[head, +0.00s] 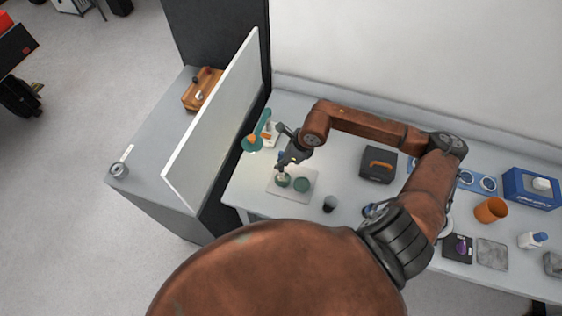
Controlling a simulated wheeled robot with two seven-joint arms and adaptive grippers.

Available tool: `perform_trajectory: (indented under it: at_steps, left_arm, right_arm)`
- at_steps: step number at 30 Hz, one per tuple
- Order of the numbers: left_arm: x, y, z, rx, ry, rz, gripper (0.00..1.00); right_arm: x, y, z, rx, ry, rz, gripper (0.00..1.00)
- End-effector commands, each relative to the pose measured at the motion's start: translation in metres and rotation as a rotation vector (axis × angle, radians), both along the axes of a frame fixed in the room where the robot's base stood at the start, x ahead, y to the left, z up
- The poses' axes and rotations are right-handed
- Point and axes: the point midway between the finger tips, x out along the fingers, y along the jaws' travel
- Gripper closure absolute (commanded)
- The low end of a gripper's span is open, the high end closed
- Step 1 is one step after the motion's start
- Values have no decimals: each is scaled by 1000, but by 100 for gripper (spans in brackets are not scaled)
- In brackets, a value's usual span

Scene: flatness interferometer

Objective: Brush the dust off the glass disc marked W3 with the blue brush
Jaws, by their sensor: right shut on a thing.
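Two green discs sit on a pale flat plate (312,176) on the table: a left disc (283,182) and a right disc (302,185). The marks on them are too small to read, so I cannot tell which is W3. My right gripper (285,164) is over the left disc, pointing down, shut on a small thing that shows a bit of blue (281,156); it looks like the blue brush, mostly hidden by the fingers. Its pale lower end is at the left disc; I cannot tell if it touches. My left gripper is not in view.
A green lamp-like stand (254,142) is behind left of the plate, close to my gripper. A pale upright panel (215,120) stands at the left. A dark cup (330,203), a black case (377,165) and an orange cup (491,209) are to the right.

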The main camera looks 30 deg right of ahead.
Motion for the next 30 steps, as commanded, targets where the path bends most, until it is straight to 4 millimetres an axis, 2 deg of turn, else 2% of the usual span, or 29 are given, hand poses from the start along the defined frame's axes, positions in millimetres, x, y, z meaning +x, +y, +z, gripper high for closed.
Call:
perform_trajectory:
  at_steps: [30]
  left_arm:
    - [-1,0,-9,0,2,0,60]
  right_arm:
    - [0,0,-9,0,0,0,100]
